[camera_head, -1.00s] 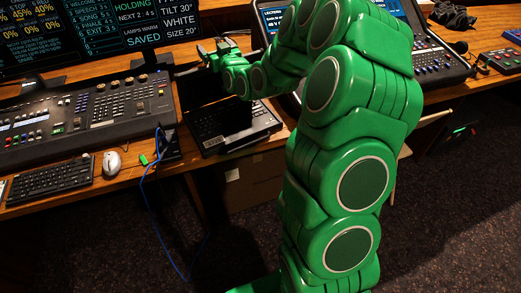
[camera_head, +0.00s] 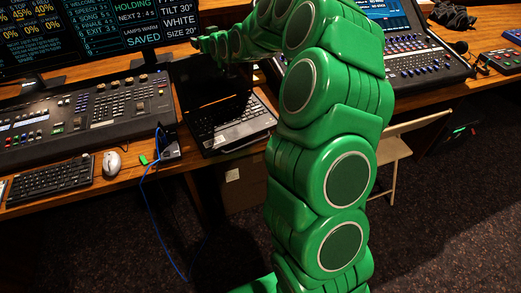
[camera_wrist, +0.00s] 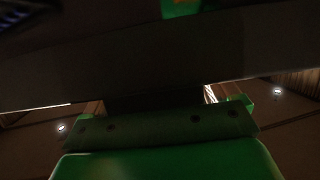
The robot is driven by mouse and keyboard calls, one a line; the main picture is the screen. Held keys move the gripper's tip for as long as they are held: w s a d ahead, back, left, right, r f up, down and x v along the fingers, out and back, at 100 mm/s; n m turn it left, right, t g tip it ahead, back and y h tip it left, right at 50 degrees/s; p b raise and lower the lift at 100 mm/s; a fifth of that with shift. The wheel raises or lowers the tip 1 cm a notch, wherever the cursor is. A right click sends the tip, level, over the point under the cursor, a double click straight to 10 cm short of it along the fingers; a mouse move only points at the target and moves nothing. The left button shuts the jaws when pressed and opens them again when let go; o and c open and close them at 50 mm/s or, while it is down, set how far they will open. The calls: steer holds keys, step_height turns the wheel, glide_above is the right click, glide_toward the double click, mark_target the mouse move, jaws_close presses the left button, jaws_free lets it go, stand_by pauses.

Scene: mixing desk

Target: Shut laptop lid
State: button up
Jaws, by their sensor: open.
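The black laptop stands open on the wooden desk, its keyboard base (camera_head: 236,128) at the front edge and its dark lid (camera_head: 203,82) raised behind it. My green arm comes in from the right and passes above the lid. My gripper (camera_head: 197,43) is at the arm's far end, above and behind the lid's top edge in the head view. Its fingers are too small there to make out. In the wrist view, a dark slab, probably the lid, crosses in front of the green gripper body. That view is dim, and I cannot tell whether anything touches.
A lighting console (camera_head: 85,118), a keyboard (camera_head: 50,182) and a white mouse (camera_head: 112,163) lie left of the laptop. A small black box (camera_head: 169,148) with a blue cable sits beside it. A mixing desk (camera_head: 415,55) stands to the right. Monitors stand behind the console.

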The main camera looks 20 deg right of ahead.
steer(key=shift+w+a+f+g, duration=0.15)
steer(key=shift+w+g, duration=0.2)
steer(key=shift+w, duration=0.35)
steer(key=shift+w+a+f+g, duration=0.15)
steer(key=shift+w+g, duration=0.2)
steer(key=shift+w, duration=0.35)
steer(key=shift+d, duration=0.1)
steer(key=v, duration=0.7)
steer(key=shift+s+r, duration=0.2)
steer(key=shift+s, duration=0.1)
steer(key=s+f+g+h, duration=0.2)
steer(key=s+g, duration=1)
steer(key=s, duration=3.7)
steer(key=shift+s+f+m, duration=0.2)
steer(key=shift+f+m, duration=0.05)
steer(key=shift+m, duration=0.15)
steer(key=shift+c, duration=0.4)
